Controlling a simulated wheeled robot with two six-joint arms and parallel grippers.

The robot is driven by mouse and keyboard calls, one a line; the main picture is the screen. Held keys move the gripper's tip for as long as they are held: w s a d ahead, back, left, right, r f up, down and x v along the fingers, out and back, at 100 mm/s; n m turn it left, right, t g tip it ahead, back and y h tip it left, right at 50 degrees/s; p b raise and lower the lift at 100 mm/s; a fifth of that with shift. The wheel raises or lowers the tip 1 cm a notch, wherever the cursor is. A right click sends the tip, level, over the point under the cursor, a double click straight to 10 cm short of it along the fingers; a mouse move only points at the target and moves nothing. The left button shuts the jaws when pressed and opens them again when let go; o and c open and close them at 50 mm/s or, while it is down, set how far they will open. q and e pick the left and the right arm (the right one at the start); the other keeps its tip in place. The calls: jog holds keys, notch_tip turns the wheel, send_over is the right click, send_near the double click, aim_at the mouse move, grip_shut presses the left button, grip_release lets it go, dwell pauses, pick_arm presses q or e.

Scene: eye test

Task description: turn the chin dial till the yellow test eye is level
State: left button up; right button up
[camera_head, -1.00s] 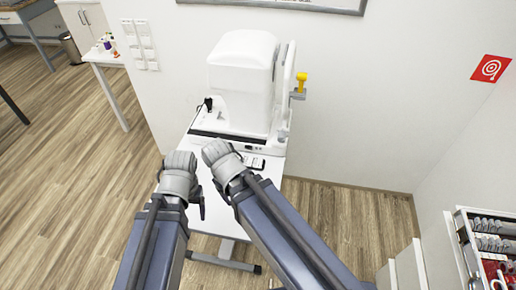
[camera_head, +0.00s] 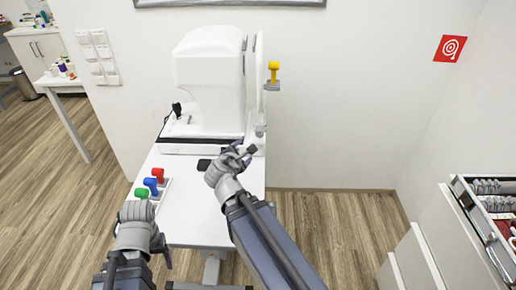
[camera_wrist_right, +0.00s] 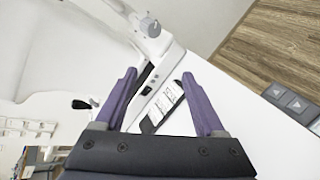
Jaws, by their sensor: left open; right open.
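The yellow test eye (camera_head: 273,68) stands on a small grey bracket at the right side of the white eye-test machine (camera_head: 208,75). A grey knob (camera_head: 259,130), which looks like the chin dial, is low on the machine's right side; it also shows at the top of the right wrist view (camera_wrist_right: 151,27). My right gripper (camera_head: 242,153) is open and empty, just in front of and below the knob, apart from it. Its two fingers also show in the right wrist view (camera_wrist_right: 160,75). My left gripper (camera_head: 138,214) is at the table's front left, its fingers mostly hidden.
Red (camera_head: 158,173), blue (camera_head: 151,186) and green (camera_head: 141,193) test eyes stand on the white table (camera_head: 200,225) beside my left gripper. A dark flat device (camera_head: 204,165) lies before the machine. An open drawer cabinet (camera_head: 475,215) stands at right.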

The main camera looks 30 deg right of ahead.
aim_at(259, 134)
pick_arm(q)
notch_tip(259, 134, down, 14)
jog(key=b, duration=1.1)
jog(key=shift+r, duration=0.25)
pick_arm(e)
jog(key=w+d+f+n+t, duration=0.3)
jog(key=d+n+t, duration=0.3)
jog(key=n, duration=1.1)
jog(key=shift+w+d+f, duration=0.2)
jog(key=shift+d+f, duration=0.1)
jog(key=shift+d, duration=0.7)
jog(key=shift+h, duration=0.4)
jog(key=x, duration=0.8)
jog(key=shift+a, duration=0.1)
pick_arm(q)
jog(key=shift+w+d, duration=0.25)
jog(key=shift+w, duration=0.25)
jog(key=shift+w+d, duration=0.2)
jog(key=shift+w, duration=0.25)
pick_arm(e)
grip_shut()
